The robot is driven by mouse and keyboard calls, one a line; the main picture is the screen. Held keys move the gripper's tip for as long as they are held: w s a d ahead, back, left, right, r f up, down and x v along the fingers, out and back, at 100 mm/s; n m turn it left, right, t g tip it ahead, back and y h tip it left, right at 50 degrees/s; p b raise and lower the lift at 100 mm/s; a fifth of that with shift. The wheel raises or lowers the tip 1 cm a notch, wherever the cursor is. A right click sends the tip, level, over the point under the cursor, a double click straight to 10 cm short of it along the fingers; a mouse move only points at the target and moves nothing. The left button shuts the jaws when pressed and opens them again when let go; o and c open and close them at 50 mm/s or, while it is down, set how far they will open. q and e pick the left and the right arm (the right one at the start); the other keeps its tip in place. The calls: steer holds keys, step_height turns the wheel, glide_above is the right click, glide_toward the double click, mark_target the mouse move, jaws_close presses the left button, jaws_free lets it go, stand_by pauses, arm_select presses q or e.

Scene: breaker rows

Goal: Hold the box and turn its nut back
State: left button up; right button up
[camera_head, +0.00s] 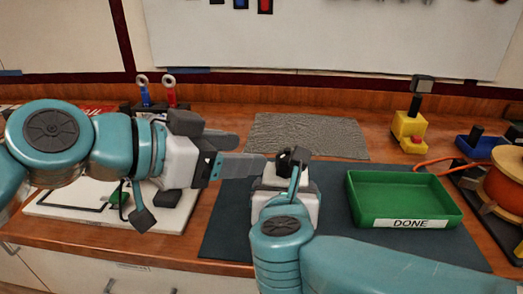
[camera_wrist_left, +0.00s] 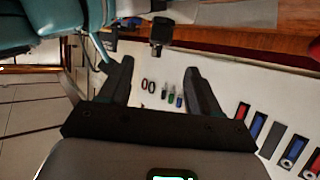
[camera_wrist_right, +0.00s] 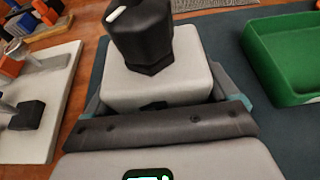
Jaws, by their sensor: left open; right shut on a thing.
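The box (camera_wrist_right: 160,82) is a pale block with a thick black nut (camera_wrist_right: 143,40) on top. The nut has a white mark and stands upright. My right gripper (camera_head: 283,185) is shut on the box over the dark mat; in the head view the gripper and wrist hide most of the box. My left gripper (camera_head: 250,150) comes in from the left, its fingers apart and empty. Its tips are just left of the nut and box in the head view. In the left wrist view its two fingers (camera_wrist_left: 158,66) show a clear gap.
The green DONE tray (camera_head: 405,217) stands right of the box on the dark mat (camera_head: 335,235). A white board (camera_head: 65,217) lies left, under my left arm. A grey textured pad (camera_head: 308,136) lies behind. A yellow block (camera_head: 409,132) and orange spool (camera_head: 506,178) are at right.

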arm_select(q)
steer(key=shift+s+a+r, duration=0.25)
steer(key=shift+s+a, duration=0.15)
steer(key=shift+a, duration=0.05)
steer(key=m+g+h, duration=0.3)
steer(key=m+g, duration=0.2)
glide_toward(283, 154)
steer(key=x, duration=1)
steer(key=shift+w+d+f, duration=0.1)
steer(key=shift+w+d, duration=0.05)
steer(key=shift+d, duration=0.2)
